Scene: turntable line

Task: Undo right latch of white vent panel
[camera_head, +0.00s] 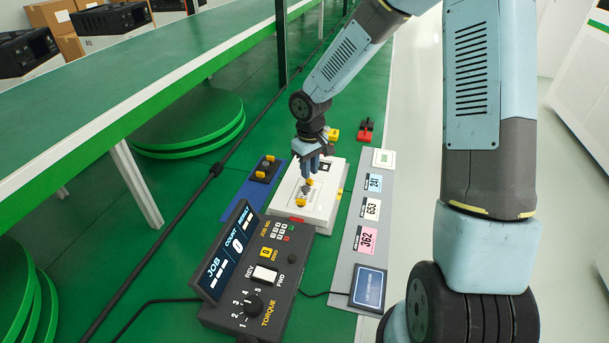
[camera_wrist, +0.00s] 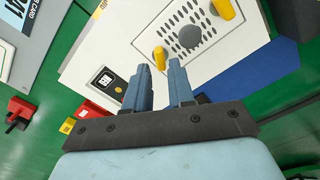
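The white vent panel (camera_wrist: 140,40) carries a grey perforated vent (camera_wrist: 205,20) with a round grey knob (camera_wrist: 190,37). It also shows below my arm in the head view (camera_head: 322,205). One yellow latch (camera_wrist: 160,58) appears between my fingertips in the wrist view; in the head view it is just below them (camera_head: 310,181). The other yellow latch (camera_wrist: 222,9) is at the opposite side of the vent, also seen nearer in the head view (camera_head: 300,202). My gripper (camera_wrist: 159,66) is open, pointing down at the first latch. Contact with it cannot be told.
A blue mat (camera_head: 236,205) with a dark fixture (camera_head: 265,169) lies left of the panel. A torque controller (camera_head: 255,275) stands in front. A grey strip with cards (camera_head: 367,222) runs along the right. Red (camera_head: 365,130) and yellow (camera_head: 333,134) parts lie beyond the panel.

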